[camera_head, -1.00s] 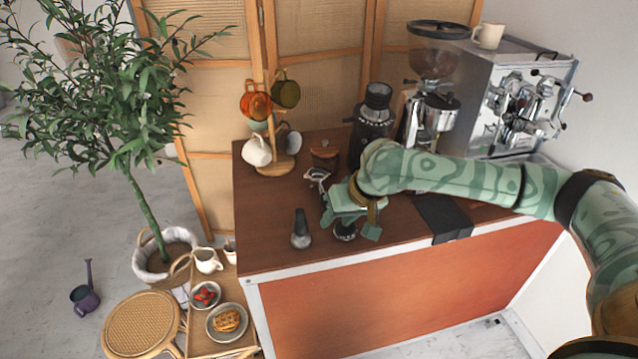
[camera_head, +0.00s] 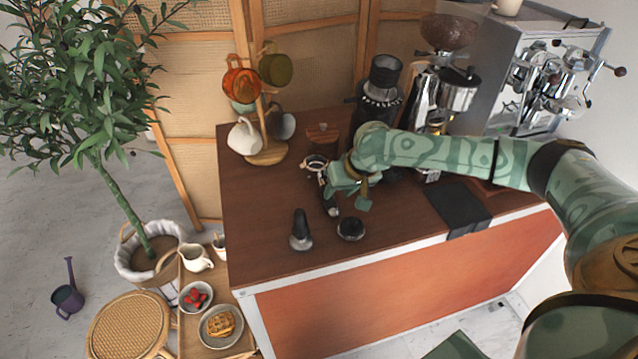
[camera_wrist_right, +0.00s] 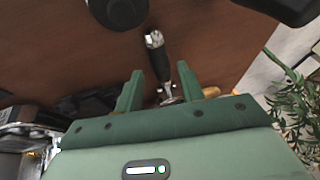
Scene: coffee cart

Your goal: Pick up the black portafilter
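The black portafilter lies on the brown counter (camera_head: 265,215). Its round metal head (camera_head: 315,162) is at the back, and its handle (camera_head: 332,208) points toward the front edge. My right gripper (camera_head: 347,197) is at the handle, partly hiding it in the head view. In the right wrist view, the open fingers (camera_wrist_right: 160,88) stand on either side of the handle (camera_wrist_right: 158,55), with gaps between. I cannot tell how far down they reach. The portafilter's head is mostly hidden behind the gripper body there. My left gripper is in neither view.
A black-handled tamper (camera_head: 301,232) and a round black tool (camera_head: 351,229) stand near the front edge. A mug tree (camera_head: 266,153) is at the back left. A grinder (camera_head: 440,95) and an espresso machine (camera_head: 540,95) stand right. A dark cloth (camera_head: 458,205) hangs over the front edge.

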